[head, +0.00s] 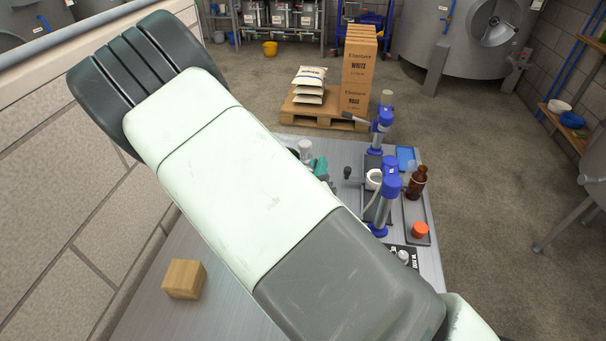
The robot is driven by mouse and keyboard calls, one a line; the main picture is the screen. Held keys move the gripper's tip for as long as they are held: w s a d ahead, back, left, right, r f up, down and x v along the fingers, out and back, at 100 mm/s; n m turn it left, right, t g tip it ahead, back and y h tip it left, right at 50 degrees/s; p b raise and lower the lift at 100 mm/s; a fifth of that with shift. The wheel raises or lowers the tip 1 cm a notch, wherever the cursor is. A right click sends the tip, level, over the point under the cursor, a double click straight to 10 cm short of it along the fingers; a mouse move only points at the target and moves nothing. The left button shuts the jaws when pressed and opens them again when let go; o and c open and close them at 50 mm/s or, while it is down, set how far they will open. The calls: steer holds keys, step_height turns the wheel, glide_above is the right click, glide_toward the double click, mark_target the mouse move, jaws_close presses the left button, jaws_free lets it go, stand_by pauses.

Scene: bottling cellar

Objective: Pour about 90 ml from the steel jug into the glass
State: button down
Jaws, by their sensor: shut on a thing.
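My own pale arm crosses the middle of the view and hides much of the steel table (225,315). My gripper is not visible, and what it holds cannot be seen. I cannot make out the steel jug. A small clear or greyish vessel (305,148) shows just past the arm's edge; I cannot tell whether it is the glass. A teal item (319,167) is beside it, partly hidden by the arm.
A wooden block (184,279) sits on the table at the lower left. Blue-and-grey bottling devices (386,200), a brown bottle (417,183) and an orange item (420,230) stand on the right. A pallet with boxes (358,70) and sacks (310,84) is beyond.

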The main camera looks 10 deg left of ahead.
steer(key=w+d+r+h, duration=0.1)
steer(key=w+d, duration=0.1)
steer(key=d, duration=0.3)
steer(key=w+d+r+h, duration=0.1)
steer(key=w+d+r, duration=0.1)
steer(key=d, duration=0.3)
steer(key=w+d+r+m, duration=0.1)
steer(key=w+d+r, duration=0.1)
steer(key=d, duration=0.3)
steer(key=shift+w+d+h, duration=0.4)
steer(key=shift+w, duration=0.4)
steer(key=shift+a, duration=0.15)
steer(key=w+a+f+n, duration=0.2)
steer(key=a+f+n, duration=0.5)
steer(key=a+n, duration=0.2)
steer(key=shift+w+n+g, duration=0.35)
steer(key=shift+n+g, duration=0.05)
steer(key=shift+n, duration=0.2)
steer(key=shift+w+a+r+n+h+p, duration=0.15)
steer(key=shift+w+a+r+n+p, duration=0.05)
steer(key=shift+a+r+n, duration=0.5)
steer(key=shift+w+a+r+n+h+p, duration=0.15)
steer(key=shift+a+r+n, duration=0.3)
steer(key=shift+n, duration=0.35)
stand_by(1.0)
